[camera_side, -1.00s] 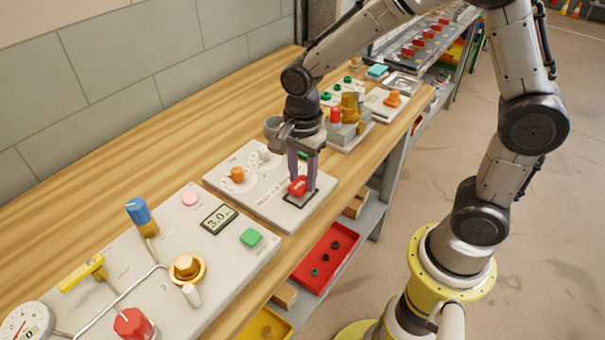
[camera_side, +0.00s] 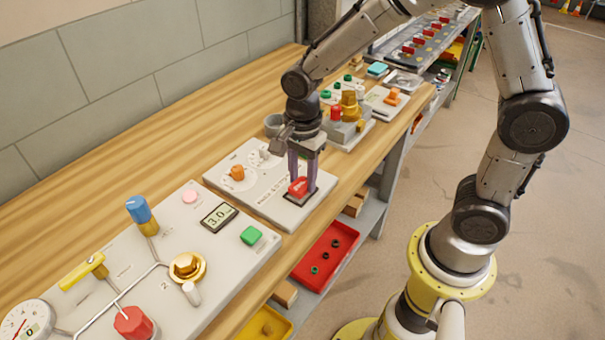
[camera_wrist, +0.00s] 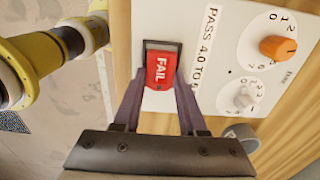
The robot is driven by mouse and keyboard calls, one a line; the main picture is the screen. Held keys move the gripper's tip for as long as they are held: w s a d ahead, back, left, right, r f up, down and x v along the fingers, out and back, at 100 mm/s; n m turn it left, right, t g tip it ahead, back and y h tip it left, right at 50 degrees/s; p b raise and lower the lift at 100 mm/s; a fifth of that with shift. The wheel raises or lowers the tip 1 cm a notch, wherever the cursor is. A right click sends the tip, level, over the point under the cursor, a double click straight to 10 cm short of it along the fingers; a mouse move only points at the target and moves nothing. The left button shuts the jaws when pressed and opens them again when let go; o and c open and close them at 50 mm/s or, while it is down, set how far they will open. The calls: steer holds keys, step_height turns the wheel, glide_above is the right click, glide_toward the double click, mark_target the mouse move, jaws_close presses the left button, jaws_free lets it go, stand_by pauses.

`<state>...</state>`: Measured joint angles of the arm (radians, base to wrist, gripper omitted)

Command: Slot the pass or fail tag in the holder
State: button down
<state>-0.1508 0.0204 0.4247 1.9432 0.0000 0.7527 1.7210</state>
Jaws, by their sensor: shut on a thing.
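The red tag marked FAIL (camera_wrist: 161,68) is between the fingers of my gripper (camera_wrist: 158,84) in the wrist view. The tag also shows red in the side view (camera_side: 299,187), under my gripper (camera_side: 302,182). My gripper is shut on it. The dark-framed holder (camera_wrist: 162,44) is on the pale panel (camera_wrist: 208,15). The tag lies over the holder's frame, its top end inside the frame's outline. I cannot tell how deep it sits. No other tag is seen clearly.
The panel has an orange knob (camera_wrist: 277,47) and a white knob (camera_wrist: 240,97) beside a printed PASS 4.0 label. A larger panel with a blue knob (camera_side: 139,210), gauge and pipes is at the front left. A red tray (camera_side: 326,257) is on the shelf below.

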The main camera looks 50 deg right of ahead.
steer(key=shift+f, duration=0.75)
stand_by(1.2)
steer(key=shift+c, duration=1.9)
jaws_free()
steer(key=shift+s, duration=0.1)
steer(key=shift+s+f, duration=0.1)
steer(key=shift+s, duration=0.05)
steer(key=shift+w+r, duration=0.15)
steer(key=shift+r, duration=0.75)
steer(key=shift+w+r, duration=0.1)
steer(key=shift+r, duration=3.25)
